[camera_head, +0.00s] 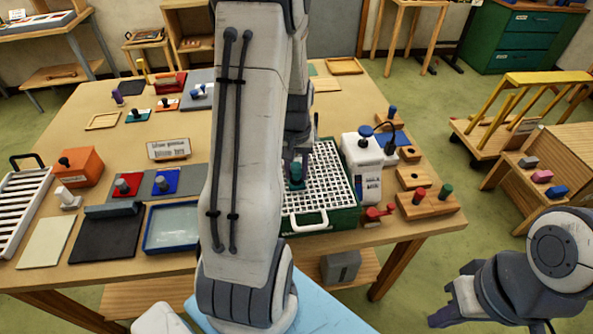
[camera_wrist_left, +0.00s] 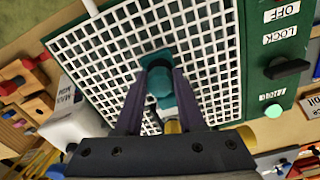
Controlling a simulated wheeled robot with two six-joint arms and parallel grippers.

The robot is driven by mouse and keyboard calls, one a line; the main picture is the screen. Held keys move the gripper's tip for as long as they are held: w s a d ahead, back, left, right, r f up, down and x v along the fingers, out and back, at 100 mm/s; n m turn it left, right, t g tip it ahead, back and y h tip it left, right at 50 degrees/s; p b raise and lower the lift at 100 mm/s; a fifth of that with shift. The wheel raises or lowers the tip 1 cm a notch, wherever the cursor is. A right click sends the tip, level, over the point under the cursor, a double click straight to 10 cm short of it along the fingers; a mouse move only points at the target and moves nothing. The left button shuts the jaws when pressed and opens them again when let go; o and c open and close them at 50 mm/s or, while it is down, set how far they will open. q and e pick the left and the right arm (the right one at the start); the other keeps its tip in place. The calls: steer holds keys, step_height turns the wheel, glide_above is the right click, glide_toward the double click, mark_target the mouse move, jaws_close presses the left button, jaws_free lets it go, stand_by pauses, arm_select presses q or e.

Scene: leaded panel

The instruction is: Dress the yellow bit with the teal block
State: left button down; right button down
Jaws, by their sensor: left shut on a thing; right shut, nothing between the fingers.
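The teal block (camera_wrist_left: 162,102), with its rounded teal knob (camera_wrist_left: 159,77), is between the fingers of my left gripper (camera_wrist_left: 158,95), which is shut on it. In the head view, the teal knob (camera_head: 297,172) shows over the white grid (camera_head: 325,163) of a green tray-like machine. A small yellow bit (camera_wrist_left: 172,127) shows in the wrist view beside the block, mostly hidden by my gripper; I cannot tell whether they touch. My right gripper (camera_head: 446,306) is shut and empty at the lower right, away from the table.
The green machine has a lever (camera_wrist_left: 289,67) by OFF and LOCK labels and a lit green lamp (camera_wrist_left: 273,111). Right of it stand a white machine (camera_head: 363,170), a red clamp (camera_head: 378,213) and wooden peg blocks (camera_head: 428,205). A blue-rimmed tray (camera_head: 171,227) is left of my arm.

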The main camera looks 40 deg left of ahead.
arm_select(q)
steer(key=shift+w+a, duration=0.3)
steer(key=shift+a, duration=0.05)
stand_by(0.3)
steer(key=shift+w+d, duration=0.1)
steer(key=shift+w, duration=0.05)
steer(key=shift+w+d, duration=0.3)
steer(key=shift+w, duration=0.15)
stand_by(0.5)
steer(key=shift+w+d+p, duration=0.2)
steer(key=shift+p, duration=0.1)
steer(key=shift+w+d, duration=0.25)
steer(key=shift+d, duration=0.1)
steer(key=shift+s+a, duration=0.15)
steer(key=shift+s+a, duration=0.3)
steer(key=shift+a, duration=0.1)
stand_by(0.6)
